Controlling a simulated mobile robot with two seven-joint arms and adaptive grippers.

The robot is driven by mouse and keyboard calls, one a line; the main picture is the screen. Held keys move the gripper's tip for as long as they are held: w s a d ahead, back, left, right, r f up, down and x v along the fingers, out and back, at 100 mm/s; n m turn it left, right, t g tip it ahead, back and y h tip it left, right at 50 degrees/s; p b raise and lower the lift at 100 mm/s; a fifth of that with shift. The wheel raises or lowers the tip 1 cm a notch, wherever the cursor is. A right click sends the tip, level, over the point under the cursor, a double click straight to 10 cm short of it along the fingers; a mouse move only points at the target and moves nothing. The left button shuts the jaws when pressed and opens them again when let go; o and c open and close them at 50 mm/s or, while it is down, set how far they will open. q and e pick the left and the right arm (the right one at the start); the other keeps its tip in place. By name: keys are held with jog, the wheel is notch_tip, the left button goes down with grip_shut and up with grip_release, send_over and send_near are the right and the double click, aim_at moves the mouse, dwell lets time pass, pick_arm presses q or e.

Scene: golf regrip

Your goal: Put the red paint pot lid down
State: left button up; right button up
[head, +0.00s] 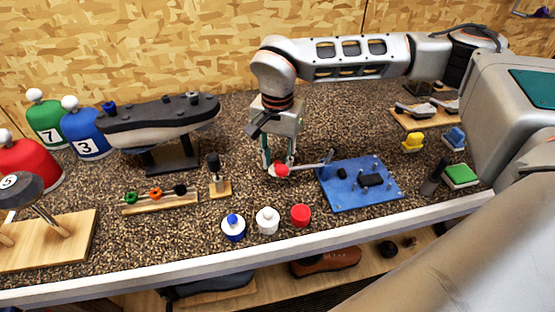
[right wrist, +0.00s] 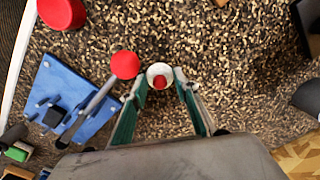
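The red paint pot lid is a small white disc with a red knob (right wrist: 160,82). In the right wrist view it lies between my right gripper's (right wrist: 162,82) two fingertips, which appear to hold it by its rim. In the head view my right gripper (head: 280,163) points down, with the lid's white edge (head: 271,173) at its tips, low over the speckled counter; contact with the counter cannot be told. The red paint pot (head: 300,215) stands at the front; it also shows in the right wrist view (right wrist: 62,12). My left gripper is not in view.
A rod with a red ball end (right wrist: 125,65) reaches from the blue board (head: 360,200) close beside my right gripper. A blue pot (head: 233,233) and a white pot (head: 267,222) stand near the front edge. A small stand (head: 220,188) is to the left. Bare counter lies behind.

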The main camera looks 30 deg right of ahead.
aim_at(278, 163)
notch_tip(278, 163, up, 12)
jog(key=shift+r, duration=0.15)
dwell(0.5)
jog(key=shift+s, duration=0.1)
dwell(0.4)
